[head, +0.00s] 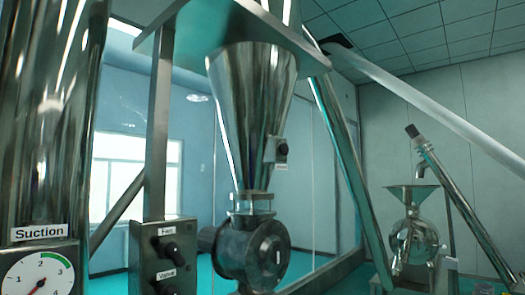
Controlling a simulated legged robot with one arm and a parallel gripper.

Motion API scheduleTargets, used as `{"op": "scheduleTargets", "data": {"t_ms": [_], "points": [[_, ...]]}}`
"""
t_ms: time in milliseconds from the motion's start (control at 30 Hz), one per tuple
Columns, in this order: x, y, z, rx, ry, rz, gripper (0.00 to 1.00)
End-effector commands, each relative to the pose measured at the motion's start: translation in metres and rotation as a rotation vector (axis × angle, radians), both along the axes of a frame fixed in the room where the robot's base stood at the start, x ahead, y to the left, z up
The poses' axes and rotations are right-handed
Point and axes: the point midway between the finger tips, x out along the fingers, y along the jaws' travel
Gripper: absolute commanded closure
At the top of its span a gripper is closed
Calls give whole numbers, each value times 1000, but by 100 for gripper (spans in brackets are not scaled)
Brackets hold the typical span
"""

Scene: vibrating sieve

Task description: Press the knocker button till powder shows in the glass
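A small grey box with a dark round button (281,149) is fixed to the right side of the shiny steel cone (243,95). It looks like the knocker button; its small label below is too small to read. A short glass section (250,203) sits under the cone's narrow end, above a dark round valve housing (262,250). The glass looks pale and see-through, and I make out no powder in it. My gripper is not in this view.
A control box (165,260) with knobs labelled "Fan" and "Valve" stands at lower left. A "Suction" gauge (38,277) is on the large steel cylinder (45,110) at far left. A slanted pipe (350,185) runs right of the cone.

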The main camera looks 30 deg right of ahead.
Motion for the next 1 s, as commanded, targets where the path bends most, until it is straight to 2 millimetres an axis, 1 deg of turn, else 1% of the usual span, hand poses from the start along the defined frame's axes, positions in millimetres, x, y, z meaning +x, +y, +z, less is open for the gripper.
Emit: {"op": "scheduleTargets", "data": {"t_ms": [33, 233, 1000], "points": [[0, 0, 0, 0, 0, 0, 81], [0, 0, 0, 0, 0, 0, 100], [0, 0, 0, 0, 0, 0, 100]]}}
